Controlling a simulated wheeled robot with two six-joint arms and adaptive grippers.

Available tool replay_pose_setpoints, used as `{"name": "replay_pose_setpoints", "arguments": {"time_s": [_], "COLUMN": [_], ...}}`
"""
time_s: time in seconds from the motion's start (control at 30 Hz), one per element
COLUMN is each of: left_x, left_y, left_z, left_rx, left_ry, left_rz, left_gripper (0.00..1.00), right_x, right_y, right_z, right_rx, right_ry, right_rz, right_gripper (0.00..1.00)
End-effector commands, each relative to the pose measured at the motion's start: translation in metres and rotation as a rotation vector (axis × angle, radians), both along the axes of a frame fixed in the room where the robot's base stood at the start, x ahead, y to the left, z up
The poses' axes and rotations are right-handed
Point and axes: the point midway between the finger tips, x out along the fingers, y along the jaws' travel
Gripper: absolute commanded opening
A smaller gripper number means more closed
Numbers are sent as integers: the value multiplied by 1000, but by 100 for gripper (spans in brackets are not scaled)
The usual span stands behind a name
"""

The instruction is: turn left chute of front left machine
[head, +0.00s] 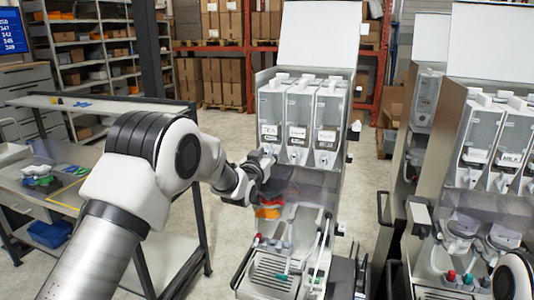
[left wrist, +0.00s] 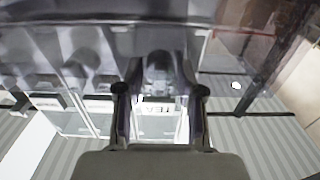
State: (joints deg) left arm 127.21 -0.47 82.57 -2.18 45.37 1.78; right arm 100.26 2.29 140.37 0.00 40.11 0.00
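The front left machine (head: 347,160) stands upright ahead with three clear canisters in a row. Its left canister, labelled TEA (head: 269,112), shows in the head view. My left gripper (head: 262,166) is just below the front of that canister and largely hides its left chute there. In the left wrist view, the picture is upside down; my left gripper (left wrist: 160,100) has its two fingers spread wide. A greyish chute-like part (left wrist: 160,75) lies between the fingers, with visible gaps on both sides. The TEA label shows just beside it. My right gripper is not in view.
A second machine (head: 458,150) with similar canisters stands at the right. A bench (head: 100,103) with small items is at the left, behind my left arm. Shelves and cardboard boxes (head: 222,82) line the back. Open floor lies between bench and machine.

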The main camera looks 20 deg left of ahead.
Motion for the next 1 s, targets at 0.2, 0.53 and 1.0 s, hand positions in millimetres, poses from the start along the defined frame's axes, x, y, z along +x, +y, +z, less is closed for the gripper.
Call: {"name": "replay_pose_setpoints", "arguments": {"time_s": [0.2,0.53,1.0], "left_x": [0,0,-1], "left_y": [0,0,-1], "left_z": [0,-2,-6], "left_rx": [0,42,365], "left_ry": [0,-1,-14], "left_rz": [0,0,1], "left_gripper": [0,0,0], "right_x": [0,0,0], "right_y": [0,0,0], "right_z": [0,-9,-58], "right_rx": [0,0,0], "right_ry": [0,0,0], "right_rz": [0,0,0], "right_gripper": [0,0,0]}}
